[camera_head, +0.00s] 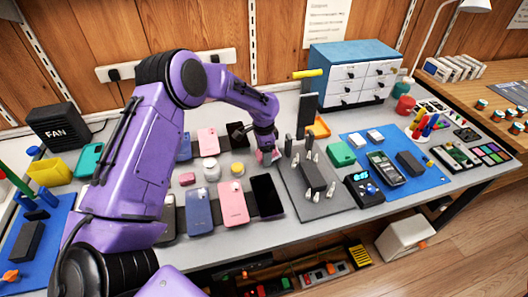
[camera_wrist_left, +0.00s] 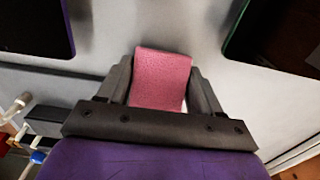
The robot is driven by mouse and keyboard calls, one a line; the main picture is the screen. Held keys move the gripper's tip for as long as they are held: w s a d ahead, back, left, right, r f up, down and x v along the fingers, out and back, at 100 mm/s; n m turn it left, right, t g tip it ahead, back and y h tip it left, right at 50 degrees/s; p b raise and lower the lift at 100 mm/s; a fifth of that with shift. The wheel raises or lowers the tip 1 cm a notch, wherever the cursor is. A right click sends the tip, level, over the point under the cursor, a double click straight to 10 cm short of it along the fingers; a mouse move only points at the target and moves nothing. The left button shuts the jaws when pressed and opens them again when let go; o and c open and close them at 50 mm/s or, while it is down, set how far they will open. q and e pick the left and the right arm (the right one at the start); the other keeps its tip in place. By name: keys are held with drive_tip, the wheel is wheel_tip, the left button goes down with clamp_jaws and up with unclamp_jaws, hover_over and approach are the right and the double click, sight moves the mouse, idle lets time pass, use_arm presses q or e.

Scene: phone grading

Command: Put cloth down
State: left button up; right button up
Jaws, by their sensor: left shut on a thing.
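The cloth (camera_wrist_left: 162,78) is a small pink folded piece between the two dark fingers of my left gripper (camera_wrist_left: 163,88) in the left wrist view. My left gripper is shut on it. In the head view the left gripper (camera_head: 267,156) points down over the table, with a bit of the pink cloth (camera_head: 268,158) showing at its tips. I cannot tell whether the cloth touches the table. A black-screened phone (camera_head: 267,195) lies just in front of the gripper. My right gripper is not in view.
Pink and blue phones (camera_head: 232,204) lie left of the gripper, near small round jars (camera_head: 211,168). A grey mat (camera_head: 318,205) with a dark fixture is close on the right. A blue mat (camera_head: 415,182) with devices lies farther right. A blue drawer cabinet (camera_head: 340,57) stands behind.

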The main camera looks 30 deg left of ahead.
use_arm(q)
drive_tip(key=shift+f, duration=0.1)
drive_tip(key=o, duration=1.2)
